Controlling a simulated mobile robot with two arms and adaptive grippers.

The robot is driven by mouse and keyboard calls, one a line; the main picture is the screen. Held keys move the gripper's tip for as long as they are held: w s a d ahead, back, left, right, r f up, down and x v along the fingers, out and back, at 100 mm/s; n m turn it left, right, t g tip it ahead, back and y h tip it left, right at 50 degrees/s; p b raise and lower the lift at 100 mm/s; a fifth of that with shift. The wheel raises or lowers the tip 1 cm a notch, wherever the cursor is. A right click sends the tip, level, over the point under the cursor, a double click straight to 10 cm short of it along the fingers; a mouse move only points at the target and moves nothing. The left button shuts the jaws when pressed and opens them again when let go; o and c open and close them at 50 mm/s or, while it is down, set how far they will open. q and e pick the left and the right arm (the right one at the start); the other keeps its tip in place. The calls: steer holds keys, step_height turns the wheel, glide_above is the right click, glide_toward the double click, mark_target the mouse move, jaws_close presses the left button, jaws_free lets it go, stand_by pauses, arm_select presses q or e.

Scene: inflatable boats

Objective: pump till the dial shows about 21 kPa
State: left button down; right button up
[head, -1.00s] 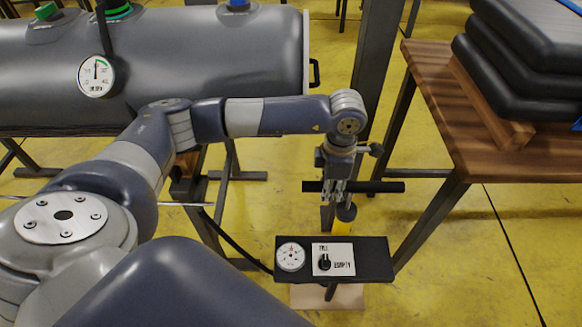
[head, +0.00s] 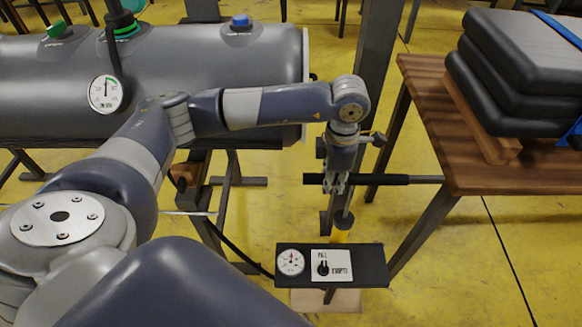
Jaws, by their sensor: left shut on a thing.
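The round white dial (head: 106,93) hangs on the front of the grey inflatable tube (head: 215,85). Its needle points about straight up, beside a green arc; the numbers are too small to read exactly. My left gripper (head: 336,183) is shut on the black pump handle (head: 400,180), a horizontal bar, near its left part. Below it the pump's rod runs down to a dark collar (head: 343,221) and a yellow pump body (head: 340,236), partly hidden behind the panel. My right gripper is out of view.
A black panel (head: 368,265) carries a small second dial (head: 291,262) and a fill/empty knob (head: 323,268). A dark hose (head: 232,245) runs to it. A wooden table (head: 430,110) with stacked black pads (head: 520,70) stands right. A metal post (head: 372,100) stands behind the pump.

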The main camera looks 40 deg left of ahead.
arm_select(q)
steer(key=r+p, duration=0.1)
steer(key=r, duration=0.2)
steer(key=r+p, duration=0.1)
steer(key=r, duration=0.1)
steer(key=shift+w+r+p, duration=0.15)
steer(key=shift+w+p, duration=0.1)
steer(key=shift+p, duration=0.05)
step_height(320, 180, up, 6)
steer(key=p, duration=0.3)
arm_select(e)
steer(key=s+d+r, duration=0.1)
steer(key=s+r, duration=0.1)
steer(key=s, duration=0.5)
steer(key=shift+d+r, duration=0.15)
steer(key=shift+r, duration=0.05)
